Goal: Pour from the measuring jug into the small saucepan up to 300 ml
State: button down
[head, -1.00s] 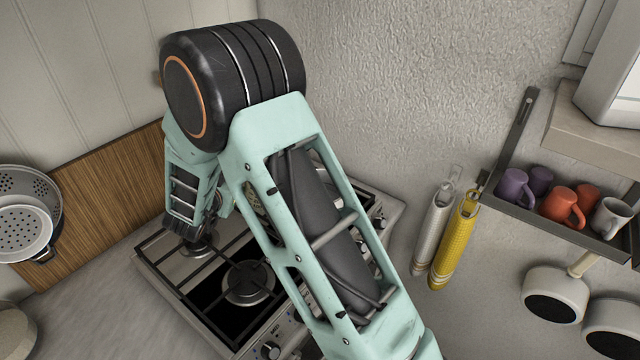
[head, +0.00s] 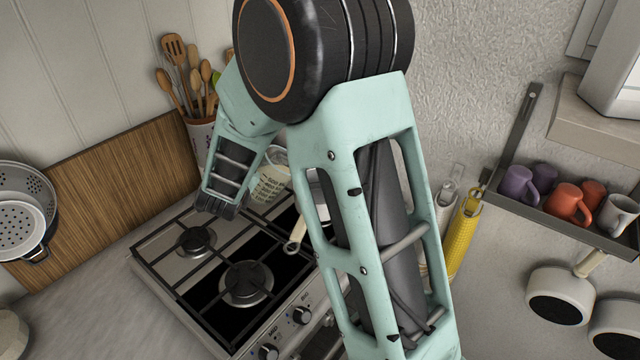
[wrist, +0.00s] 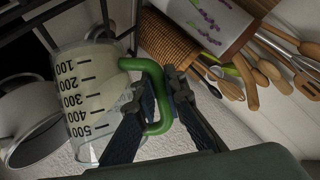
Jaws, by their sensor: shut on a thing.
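The measuring jug (wrist: 92,95) is clear, with black marks from 100 to 500 and a green handle (wrist: 160,95). Pale contents seem to show inside, but I cannot read their level. My gripper (wrist: 155,90) is shut on the green handle in the wrist view. In the head view the jug (head: 271,183) shows above the back of the stove, partly behind my arm, which hides the fingers. The small saucepan (wrist: 35,130) is pale and beside the jug in the wrist view. In the head view its light handle (head: 297,236) shows, and my arm hides most of its body.
The gas stove (head: 215,265) has bare burners at left and front. A crock (head: 201,140) of wooden utensils stands behind it, by a wooden board (head: 120,210). Mugs (head: 565,202) sit on a wall shelf at right, with pans (head: 557,295) hanging below.

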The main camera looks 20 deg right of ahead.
jog(key=shift+d+r+m+b, duration=0.25)
jog(key=shift+r+m+b, duration=0.05)
jog(key=shift+r+b, duration=0.25)
jog(key=shift+s+d+r, duration=0.1)
jog(key=shift+d+r, duration=0.1)
jog(key=shift+d+r+m+t+y+b, duration=0.3)
jog(key=shift+r+y+b, duration=0.15)
jog(key=shift+b, duration=0.3)
jog(key=shift+s+d+r+m+y+b, duration=0.25)
jog(key=shift+d+m+y+b, duration=0.3)
jog(key=shift+b, duration=1.4)
jog(key=shift+s+d+r+m+t+y+b, duration=0.2)
jog(key=shift+d+r+m+b, duration=0.35)
jog(key=shift+b, duration=0.95)
jog(key=shift+s+d+r+m+t+y+b, duration=0.1)
jog(key=shift+d+r+m+t+y+b, duration=0.2)
jog(key=shift+r+b, duration=0.8)
dwell(0.9)
jog(key=shift+d+f+b, duration=0.2)
jog(key=shift+b, duration=0.4)
jog(key=shift+d+r+m+p, duration=0.35)
jog(key=shift+m+p, duration=0.05)
jog(key=shift+p, duration=0.7)
